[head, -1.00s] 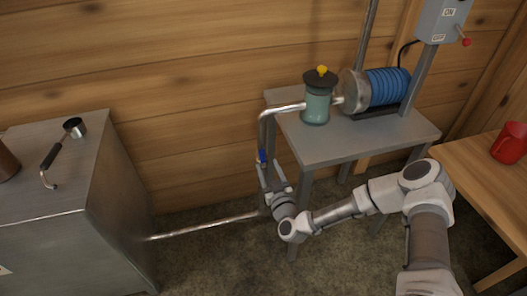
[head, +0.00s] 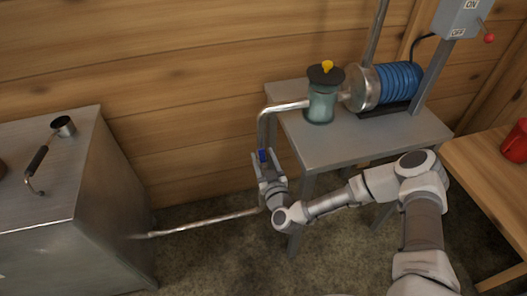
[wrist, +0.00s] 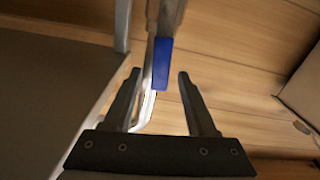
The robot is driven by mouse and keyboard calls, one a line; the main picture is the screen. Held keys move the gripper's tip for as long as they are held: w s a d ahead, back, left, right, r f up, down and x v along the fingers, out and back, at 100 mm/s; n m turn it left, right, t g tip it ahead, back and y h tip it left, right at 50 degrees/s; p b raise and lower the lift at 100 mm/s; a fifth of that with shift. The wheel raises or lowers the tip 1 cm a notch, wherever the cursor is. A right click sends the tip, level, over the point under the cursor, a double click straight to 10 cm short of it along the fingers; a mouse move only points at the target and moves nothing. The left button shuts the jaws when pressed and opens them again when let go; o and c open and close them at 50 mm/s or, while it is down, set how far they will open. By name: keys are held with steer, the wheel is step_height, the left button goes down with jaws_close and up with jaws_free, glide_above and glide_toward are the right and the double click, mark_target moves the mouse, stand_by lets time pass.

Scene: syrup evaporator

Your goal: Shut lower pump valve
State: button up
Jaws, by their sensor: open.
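The lower pump valve shows as a blue handle (head: 263,155) on the vertical metal pipe (head: 262,130), left of the pump table. In the wrist view the blue handle (wrist: 162,63) lies roughly along the pipe (wrist: 151,75), a little to its right. My gripper (head: 265,159) is at the valve with its fingers pointing up along the pipe. In the wrist view my gripper (wrist: 159,76) is open, with one finger on each side of the pipe and handle. The handle sits at and just beyond the fingertips, and I see no clear contact. The valve body is hard to make out.
The metal table (head: 330,150) carries a teal jar (head: 321,106) with a yellow knob and a blue ribbed pump motor (head: 399,84). A large metal cabinet (head: 110,200) stands left, joined by a low pipe (head: 205,222). A wooden wall is close behind.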

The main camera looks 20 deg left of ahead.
steer(key=shift+w+a, duration=0.15)
stand_by(0.3)
jaws_close()
stand_by(1.2)
